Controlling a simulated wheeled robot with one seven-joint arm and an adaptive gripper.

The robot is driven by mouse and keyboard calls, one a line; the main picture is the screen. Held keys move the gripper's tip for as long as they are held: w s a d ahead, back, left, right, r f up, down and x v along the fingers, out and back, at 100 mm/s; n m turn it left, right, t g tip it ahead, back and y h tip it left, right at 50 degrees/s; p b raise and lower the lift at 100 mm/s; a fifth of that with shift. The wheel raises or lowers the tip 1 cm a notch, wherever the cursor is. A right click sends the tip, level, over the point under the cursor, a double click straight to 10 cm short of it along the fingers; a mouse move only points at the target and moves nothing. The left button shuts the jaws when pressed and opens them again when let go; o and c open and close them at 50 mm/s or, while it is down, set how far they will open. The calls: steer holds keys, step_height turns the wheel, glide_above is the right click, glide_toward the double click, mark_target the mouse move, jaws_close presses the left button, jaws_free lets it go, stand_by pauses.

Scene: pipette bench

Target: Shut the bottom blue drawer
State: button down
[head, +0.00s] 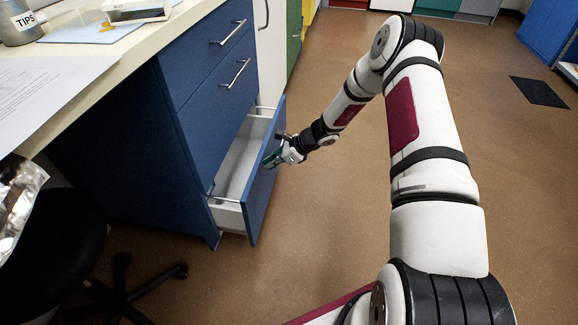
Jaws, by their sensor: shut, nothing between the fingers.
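The bottom blue drawer (259,201) is pulled out from the blue cabinet (205,105) under the bench. Its pale inside and wire side rails show, and it looks empty where I can see in. My gripper (270,162) is shut and empty at the upper part of the drawer front, close to its outer face. I cannot tell whether it touches the front. The drawer's handle does not show clearly. The two drawers above, with silver handles, are closed.
The bench top (75,85) holds paper, a metal cup labelled TIPS (18,22) and a white box (135,10). A black wheeled stool (60,245) stands at the lower left. Brown floor right of the drawer is open, with a dark mat (539,92) farther off.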

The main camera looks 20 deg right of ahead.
steer(key=w+a, duration=0.7)
steer(key=a, duration=0.3)
steer(key=shift+a, duration=0.35)
steer(key=shift+a+r, duration=0.1)
